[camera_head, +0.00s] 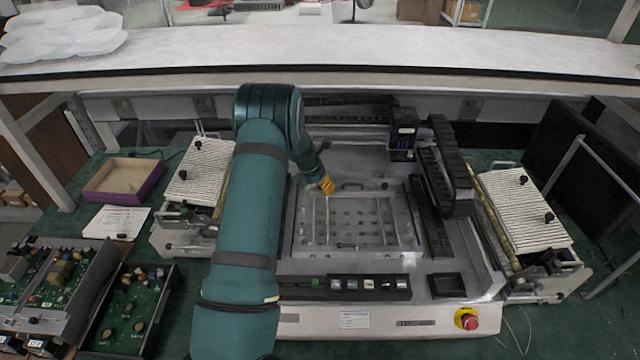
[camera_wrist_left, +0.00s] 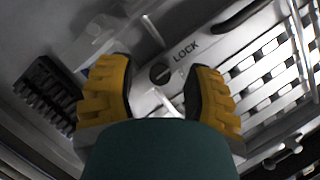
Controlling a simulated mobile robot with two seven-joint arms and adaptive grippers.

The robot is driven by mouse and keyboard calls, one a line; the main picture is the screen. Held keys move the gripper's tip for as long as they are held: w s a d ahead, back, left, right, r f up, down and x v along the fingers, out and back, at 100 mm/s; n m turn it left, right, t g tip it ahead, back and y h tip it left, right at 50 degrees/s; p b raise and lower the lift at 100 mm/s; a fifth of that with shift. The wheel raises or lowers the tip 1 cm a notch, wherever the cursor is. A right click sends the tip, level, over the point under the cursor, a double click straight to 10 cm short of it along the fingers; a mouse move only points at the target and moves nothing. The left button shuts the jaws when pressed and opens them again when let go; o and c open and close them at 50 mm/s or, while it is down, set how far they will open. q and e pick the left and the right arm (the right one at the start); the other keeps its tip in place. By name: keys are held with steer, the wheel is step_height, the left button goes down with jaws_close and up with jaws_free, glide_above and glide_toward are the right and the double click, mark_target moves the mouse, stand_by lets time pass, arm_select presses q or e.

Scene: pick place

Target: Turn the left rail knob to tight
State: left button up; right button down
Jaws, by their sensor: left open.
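My left gripper (camera_head: 327,186) reaches over the back left part of the machine bed (camera_head: 350,235). Its two yellow fingers are open and empty in the left wrist view (camera_wrist_left: 158,100). A small dark round knob (camera_wrist_left: 160,73) with a slot across it shows just past the fingertips, between them in the picture. It sits on a grey metal rail (camera_wrist_left: 148,102) beside the printed word LOCK. Whether the fingers touch the knob cannot be told. In the head view the knob is not made out near the gripper. My right gripper is in neither view.
A black handle (camera_wrist_left: 240,15) lies beyond the LOCK label, and a slotted metal plate (camera_wrist_left: 265,75) is at the right. A black ribbed block (camera_wrist_left: 45,92) is left of the fingers. In the head view, a black cable chain (camera_head: 447,165) stands on the right side.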

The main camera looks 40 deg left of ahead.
arm_select(q)
jaws_close()
